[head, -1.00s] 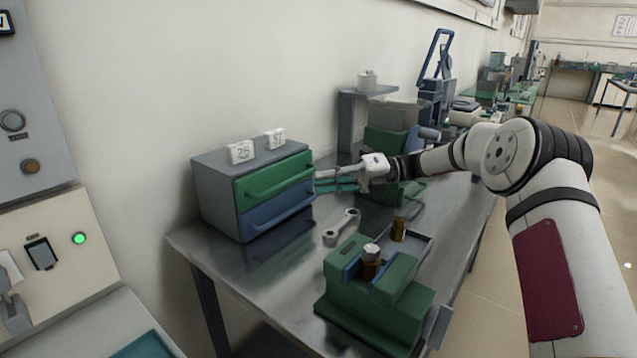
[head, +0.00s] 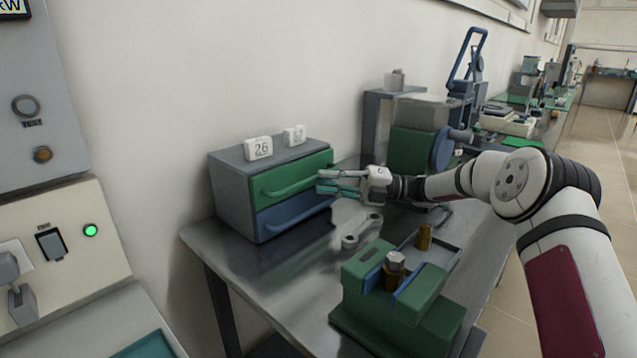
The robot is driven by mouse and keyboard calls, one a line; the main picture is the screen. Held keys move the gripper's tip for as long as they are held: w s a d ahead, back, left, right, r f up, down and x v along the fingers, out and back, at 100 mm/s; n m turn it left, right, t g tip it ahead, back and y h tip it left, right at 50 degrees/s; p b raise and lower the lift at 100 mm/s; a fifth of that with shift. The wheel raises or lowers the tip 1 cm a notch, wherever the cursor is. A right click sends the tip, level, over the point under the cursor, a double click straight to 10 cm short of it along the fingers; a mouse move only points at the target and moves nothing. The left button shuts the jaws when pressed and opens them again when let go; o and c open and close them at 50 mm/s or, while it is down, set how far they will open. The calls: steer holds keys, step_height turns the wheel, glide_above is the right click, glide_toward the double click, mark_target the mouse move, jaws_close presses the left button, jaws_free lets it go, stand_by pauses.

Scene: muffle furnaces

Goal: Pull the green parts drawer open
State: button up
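The grey cabinet (head: 232,190) stands on the metal bench against the wall. Its upper drawer, the green parts drawer (head: 290,172), has a green bar handle (head: 290,189) and looks shut. A blue drawer (head: 293,215) lies below it. My gripper (head: 320,181) reaches in from the right with its fingers level and parted, one above the other. Its fingertips overlap the right end of the green handle in the picture. Whether they touch it or sit around it, I cannot tell. No object shows between the fingers.
Two white number tags (head: 258,148) sit on the cabinet. A wrench (head: 362,231) lies on the bench (head: 262,262) below my gripper. A green machine (head: 413,148) stands behind my gripper.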

steer(key=shift+s+a+r, duration=0.15)
steer(key=shift+a, duration=1.15)
steer(key=shift+c, duration=0.6)
jaws_close()
steer(key=s+d+p, duration=0.7)
steer(key=d, duration=0.2)
steer(key=shift+s+d, duration=0.1)
steer(key=shift+d, duration=0.05)
